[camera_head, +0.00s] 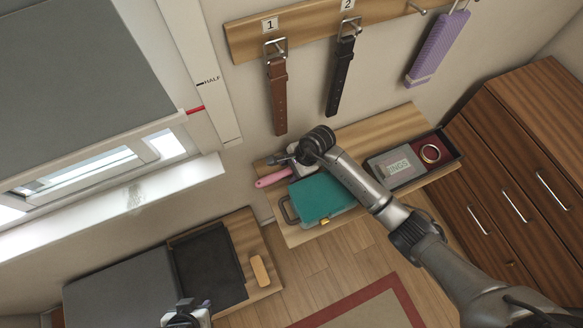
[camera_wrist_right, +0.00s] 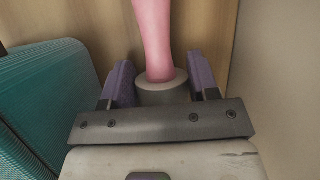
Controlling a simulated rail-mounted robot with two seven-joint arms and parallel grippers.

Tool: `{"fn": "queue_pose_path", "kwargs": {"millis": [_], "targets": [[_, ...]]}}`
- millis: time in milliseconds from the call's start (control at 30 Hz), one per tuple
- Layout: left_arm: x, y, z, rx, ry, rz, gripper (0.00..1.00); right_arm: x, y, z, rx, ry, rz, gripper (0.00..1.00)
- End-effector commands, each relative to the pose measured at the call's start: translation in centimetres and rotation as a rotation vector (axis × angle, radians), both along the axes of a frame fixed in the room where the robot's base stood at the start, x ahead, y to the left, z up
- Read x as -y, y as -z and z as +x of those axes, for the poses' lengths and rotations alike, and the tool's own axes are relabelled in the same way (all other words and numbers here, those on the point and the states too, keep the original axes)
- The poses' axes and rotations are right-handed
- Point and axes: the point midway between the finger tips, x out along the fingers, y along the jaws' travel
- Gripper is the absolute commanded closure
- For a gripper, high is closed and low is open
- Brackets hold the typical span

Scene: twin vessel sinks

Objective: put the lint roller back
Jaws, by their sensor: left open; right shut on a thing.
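The lint roller has a pink handle (camera_head: 272,179) and shows over the left end of the wooden wall shelf, beside a teal case. My right gripper (camera_head: 293,162) is shut on it. In the right wrist view the purple-padded fingers (camera_wrist_right: 163,84) stand on both sides of a grey round part (camera_wrist_right: 163,91), with the pink handle (camera_wrist_right: 153,38) reaching away from it. I cannot tell whether the roller touches the shelf. My left gripper (camera_head: 187,317) is open at the bottom edge of the head view, partly cut off.
The teal case (camera_head: 322,197) is close to the roller; it also shows in the right wrist view (camera_wrist_right: 45,105). An open box (camera_head: 396,167) with a gold ring lies further right on the shelf (camera_head: 385,124). Belts and a purple item (camera_head: 438,47) hang above. A wooden cabinet (camera_head: 530,160) stands right.

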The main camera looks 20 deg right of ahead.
Motion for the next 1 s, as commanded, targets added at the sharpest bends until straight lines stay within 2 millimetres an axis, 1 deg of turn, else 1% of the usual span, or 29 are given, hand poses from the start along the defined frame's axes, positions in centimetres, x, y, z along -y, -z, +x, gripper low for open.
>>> {"fn": "queue_pose_path", "kwargs": {"millis": [167,300,333,500,600,833,933,1000], "targets": [[-0.2,0.0,0.0,0.0,0.004,0.007,0.57,0.0,0.0,0.0,0.001,0.0,0.0,0.71],[-0.2,0.4,0.0,0.0,0.004,0.007,0.57,0.1,0.3,0.0,0.001,-0.001,-0.002,0.71],[-0.2,0.3,0.0,0.0,0.004,0.007,0.57,0.0,0.3,0.0,0.0,0.0,-0.002,0.43],[-0.1,0.2,0.0,0.001,0.003,0.004,0.57,0.0,0.2,0.0,0.0,0.0,-0.001,0.27],[0.0,0.2,0.0,0.0,0.002,0.002,0.57,0.0,0.2,0.0,0.0,0.0,-0.001,0.19],[0.2,0.1,0.0,0.001,-0.005,-0.007,0.57,0.0,0.1,0.0,0.0,0.0,0.0,0.19],[0.2,-0.1,0.0,0.001,-0.006,-0.008,0.57,0.2,-0.4,0.0,0.002,0.001,-0.001,0.19],[0.2,-0.2,0.0,0.001,-0.005,-0.008,0.57,0.6,-1.2,0.0,0.004,0.002,-0.001,0.19]]}}
